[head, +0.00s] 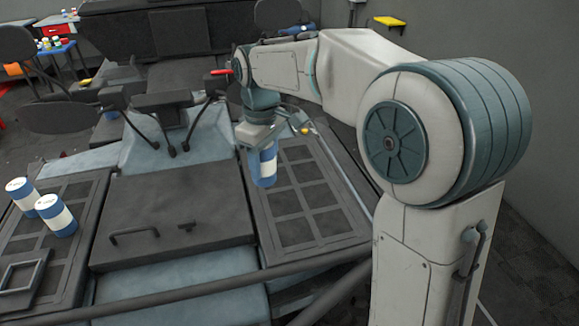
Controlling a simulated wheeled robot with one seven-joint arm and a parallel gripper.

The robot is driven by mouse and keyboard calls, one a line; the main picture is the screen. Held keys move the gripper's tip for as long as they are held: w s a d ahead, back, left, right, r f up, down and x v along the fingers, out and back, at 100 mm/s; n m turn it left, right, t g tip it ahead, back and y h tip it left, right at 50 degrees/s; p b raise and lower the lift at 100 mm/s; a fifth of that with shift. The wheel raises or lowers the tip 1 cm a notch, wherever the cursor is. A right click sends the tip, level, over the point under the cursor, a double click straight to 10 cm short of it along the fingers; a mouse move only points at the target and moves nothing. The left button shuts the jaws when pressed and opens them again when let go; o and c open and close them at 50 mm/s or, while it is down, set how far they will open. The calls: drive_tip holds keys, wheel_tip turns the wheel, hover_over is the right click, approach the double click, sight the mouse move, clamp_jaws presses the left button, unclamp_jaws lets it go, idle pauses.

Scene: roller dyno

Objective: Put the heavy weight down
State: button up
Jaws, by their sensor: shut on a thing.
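My gripper (258,142) is at the end of my arm, near the middle of the head view, pointing down. It is shut on a blue cylinder with a white band (264,166), which looks like the weight. The cylinder hangs upright by the left edge of the right-hand dark grid panel (311,196). Whether its base touches the panel I cannot tell. The gripper's fingers are partly hidden by its own body and the cylinder.
Two similar blue and white cylinders (57,215) (21,193) stand on the left grid panel (78,265). A dark square frame (22,276) lies in front of them. A raised dark cover (170,222) with a handle separates the panels. The right panel's grid is mostly clear.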

drive_tip(key=shift+w+d+f+p, duration=0.6)
drive_tip(key=shift+w+f, duration=1.1)
drive_tip(key=shift+f, duration=0.05)
drive_tip(key=shift+w+d+f+p, duration=0.55)
drive_tip(key=shift+w+f, duration=1.15)
drive_tip(key=shift+f, duration=0.05)
drive_tip(key=shift+w+d+f+p, duration=0.6)
drive_tip(key=shift+w+f, duration=1.1)
drive_tip(key=shift+f, duration=0.05)
drive_tip(key=shift+f, duration=0.2)
drive_tip(key=o, duration=1.3)
drive_tip(key=shift+o, duration=0.2)
